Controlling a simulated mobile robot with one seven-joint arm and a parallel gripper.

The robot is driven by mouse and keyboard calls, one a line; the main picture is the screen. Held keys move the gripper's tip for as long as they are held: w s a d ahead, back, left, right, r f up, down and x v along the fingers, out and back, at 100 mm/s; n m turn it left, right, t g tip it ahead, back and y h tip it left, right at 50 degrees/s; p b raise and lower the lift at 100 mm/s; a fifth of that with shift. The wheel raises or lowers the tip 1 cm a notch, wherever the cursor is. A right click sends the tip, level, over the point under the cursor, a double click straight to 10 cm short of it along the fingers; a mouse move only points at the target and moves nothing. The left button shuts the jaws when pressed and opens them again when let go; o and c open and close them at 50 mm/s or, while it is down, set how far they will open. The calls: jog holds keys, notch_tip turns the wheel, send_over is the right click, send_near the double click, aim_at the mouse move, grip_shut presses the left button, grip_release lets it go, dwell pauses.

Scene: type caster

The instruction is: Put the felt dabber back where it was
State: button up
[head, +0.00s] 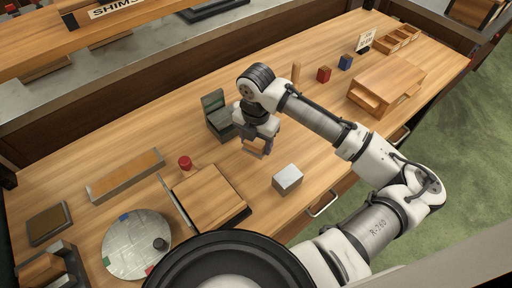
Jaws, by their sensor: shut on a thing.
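My gripper (258,150) points down over the middle of the table, just right of a dark green upright block-shaped stand (216,116). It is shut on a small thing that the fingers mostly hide. I cannot tell for sure from this view whether that is the felt dabber. No other thing in view is clearly the felt dabber. A small red round piece (185,162) stands left of my gripper, and a dark knob (160,243) sits on a round grey plate (125,256).
A metal block (287,179) and a wooden board (209,195) lie nearby. A long shallow tray (125,176) is at left. A wooden peg (296,72), red block (324,74), blue block (345,62) and wooden box (390,80) are at the back right.

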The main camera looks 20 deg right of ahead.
aim_at(256, 151)
jog(key=shift+f, duration=2.05)
jog(key=shift+f, duration=0.1)
jog(key=shift+f, duration=0.15)
jog(key=o, duration=0.9)
notch_tip(256, 151, up, 13)
jog(key=shift+f+b, duration=0.2)
jog(key=shift+b, duration=0.6)
